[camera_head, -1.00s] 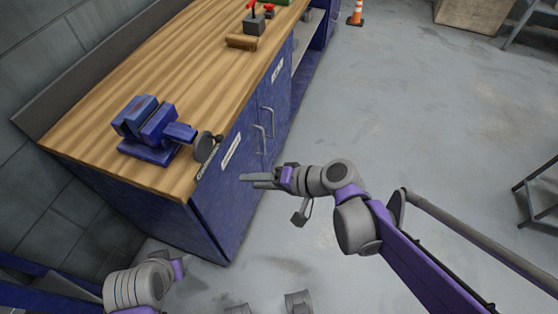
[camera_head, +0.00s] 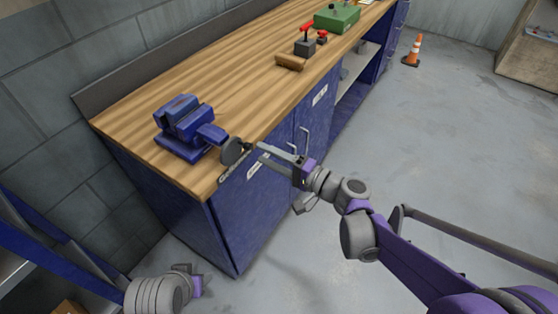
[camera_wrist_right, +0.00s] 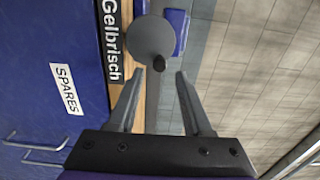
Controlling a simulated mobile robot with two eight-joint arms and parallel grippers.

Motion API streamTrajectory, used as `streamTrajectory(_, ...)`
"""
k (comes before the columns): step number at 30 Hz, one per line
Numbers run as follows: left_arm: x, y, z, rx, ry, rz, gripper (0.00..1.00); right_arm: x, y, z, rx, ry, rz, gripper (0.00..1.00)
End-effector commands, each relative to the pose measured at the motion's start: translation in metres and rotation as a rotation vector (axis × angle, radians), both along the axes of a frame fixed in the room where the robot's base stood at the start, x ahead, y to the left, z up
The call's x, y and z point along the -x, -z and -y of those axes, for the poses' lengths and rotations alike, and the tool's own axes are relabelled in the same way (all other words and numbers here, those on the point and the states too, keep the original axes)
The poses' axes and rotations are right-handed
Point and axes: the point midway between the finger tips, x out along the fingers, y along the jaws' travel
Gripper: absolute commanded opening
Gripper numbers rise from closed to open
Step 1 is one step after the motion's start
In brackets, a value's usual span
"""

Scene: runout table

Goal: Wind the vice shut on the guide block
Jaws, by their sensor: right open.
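The blue vice (camera_head: 186,124) stands on the left end of the wooden bench. A grey disc-shaped handwheel (camera_head: 232,151) is at its front end, by the bench edge. In the right wrist view the handwheel (camera_wrist_right: 150,36) has a dark knob (camera_wrist_right: 159,63) on its face. My right gripper (camera_head: 261,154) is open, its fingers pointing at the wheel; in the wrist view its fingertips (camera_wrist_right: 160,74) are on either side of and just short of the knob. I cannot make out a guide block between the jaws. My left gripper (camera_head: 194,284) is low at the bottom left, away from the bench.
The bench top (camera_head: 245,95) is clear between the vice and a wooden block (camera_head: 290,62). A red-handled grey device (camera_head: 304,47) and a green box (camera_head: 337,18) stand farther back. Blue cabinet doors with handles (camera_head: 302,140) are below. An orange cone (camera_head: 412,55) stands on the floor.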

Motion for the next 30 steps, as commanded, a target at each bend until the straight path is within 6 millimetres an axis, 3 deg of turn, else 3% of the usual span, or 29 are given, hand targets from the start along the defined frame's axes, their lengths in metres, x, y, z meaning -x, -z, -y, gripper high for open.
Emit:
streamTrajectory(6, 0.000, 0.000, 0.000, 0.000, 0.000, 0.000, 0.50, -0.014, 0.000, -0.020, -0.001, -0.002, -0.001, 0.50)
streamTrajectory(14, 0.000, 0.000, 0.000, 0.000, 0.000, 0.000, 0.50, -0.022, 0.000, -0.030, 0.005, -0.001, 0.006, 0.50)
streamTrajectory(24, -0.001, -0.012, 0.000, 0.000, 0.000, 0.004, 0.50, -0.023, -0.001, -0.031, 0.270, 0.000, 0.371, 0.50)
streamTrajectory(30, -0.001, -0.014, 0.000, 0.000, 0.000, 0.004, 0.50, -0.022, 0.000, -0.031, 0.357, 0.001, 0.490, 0.50)
